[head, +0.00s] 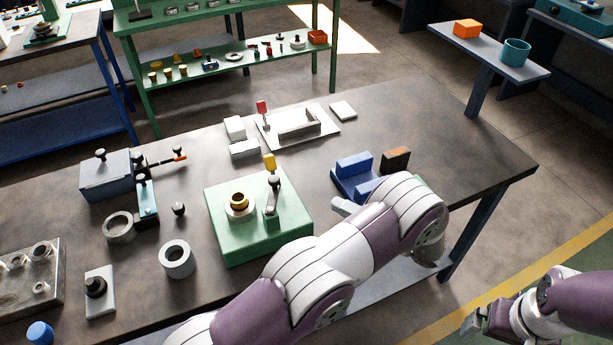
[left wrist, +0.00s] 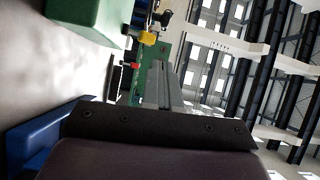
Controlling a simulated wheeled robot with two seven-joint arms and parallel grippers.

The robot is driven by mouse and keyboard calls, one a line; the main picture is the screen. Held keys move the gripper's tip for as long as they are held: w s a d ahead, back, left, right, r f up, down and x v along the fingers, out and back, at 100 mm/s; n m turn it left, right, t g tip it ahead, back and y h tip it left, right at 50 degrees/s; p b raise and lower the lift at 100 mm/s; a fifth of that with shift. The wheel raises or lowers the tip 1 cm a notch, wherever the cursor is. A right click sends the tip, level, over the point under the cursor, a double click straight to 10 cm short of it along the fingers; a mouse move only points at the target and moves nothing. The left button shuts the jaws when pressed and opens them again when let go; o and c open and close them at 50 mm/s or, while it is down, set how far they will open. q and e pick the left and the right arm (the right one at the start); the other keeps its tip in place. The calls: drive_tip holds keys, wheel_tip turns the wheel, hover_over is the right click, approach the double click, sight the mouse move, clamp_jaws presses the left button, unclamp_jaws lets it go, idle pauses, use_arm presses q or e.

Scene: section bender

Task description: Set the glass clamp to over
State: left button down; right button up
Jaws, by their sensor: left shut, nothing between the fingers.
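No part in view is labelled as the glass clamp. A green block (head: 235,240) carries a brass ring (head: 239,201) and a dark lever with a yellow tip (head: 269,163), standing upright. A white plate (head: 325,139) behind it has a grey frame and an upright red-tipped lever (head: 262,108). Both tips, yellow (left wrist: 147,38) and red (left wrist: 135,66), show in the left wrist view. My left gripper (head: 345,207) is shut and empty, right of the green block, apart from it; my arm hides most of it. My right gripper (head: 482,322) hangs off the table, its opening unclear.
A blue fixture (head: 352,167) and a brown block (head: 395,159) stand by my left wrist. White blocks (head: 244,149), grey rings (head: 177,259) and a blue-grey box (head: 107,175) lie leftward. The table's back right is clear.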

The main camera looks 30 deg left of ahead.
use_arm(q)
drive_tip(key=shift+s+d+g+y, duration=0.1)
drive_tip(key=shift+s+g+y, duration=0.2)
drive_tip(key=shift+s+g, duration=0.4)
drive_tip(key=p, duration=0.7)
approach(279, 183)
drive_tip(key=a, duration=0.6)
drive_tip(key=shift+w+r, duration=0.25)
drive_tip(key=shift+a+f, duration=0.15)
drive_tip(key=shift+a, duration=0.3)
drive_tip(key=shift+f, duration=0.1)
